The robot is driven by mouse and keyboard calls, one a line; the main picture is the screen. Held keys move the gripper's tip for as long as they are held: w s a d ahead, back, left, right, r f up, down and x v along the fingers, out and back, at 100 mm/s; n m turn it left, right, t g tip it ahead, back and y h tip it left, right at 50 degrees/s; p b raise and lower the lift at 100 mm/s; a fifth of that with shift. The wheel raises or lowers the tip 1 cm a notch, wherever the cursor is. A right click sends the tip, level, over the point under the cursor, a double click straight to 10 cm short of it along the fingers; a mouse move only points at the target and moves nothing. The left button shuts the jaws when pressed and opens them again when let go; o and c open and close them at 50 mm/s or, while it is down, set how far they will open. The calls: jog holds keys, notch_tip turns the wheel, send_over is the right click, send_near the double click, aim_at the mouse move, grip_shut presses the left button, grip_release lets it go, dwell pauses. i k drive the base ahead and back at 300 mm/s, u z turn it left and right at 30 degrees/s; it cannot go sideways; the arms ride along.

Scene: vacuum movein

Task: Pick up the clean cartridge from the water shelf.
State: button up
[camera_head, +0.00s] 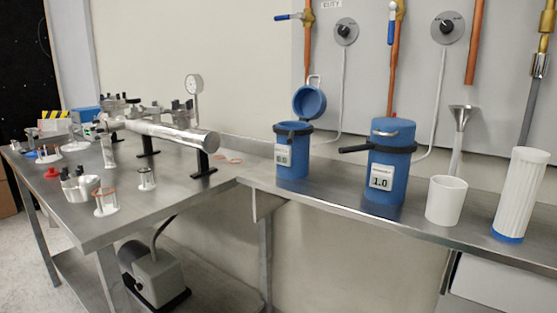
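A tall white ribbed cylinder with a blue base (522,195) stands upright at the far right of the narrow metal shelf (345,198). It looks like the cartridge. Nothing touches it in this view, and whether it is clean cannot be told. My gripper is not in view.
A white cup (446,201) stands just left of the cartridge, with a metal funnel (460,118) behind. Blue canisters with black handles, an open one (292,160) and a closed one (388,172), stand further left. Copper pipes (397,70) run down the wall. A cluttered metal table (180,190) lies left.

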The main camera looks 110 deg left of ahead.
aim_at(527, 166)
jog(key=u, duration=2.55)
jog(key=i, duration=0.1)
jog(key=u, duration=1)
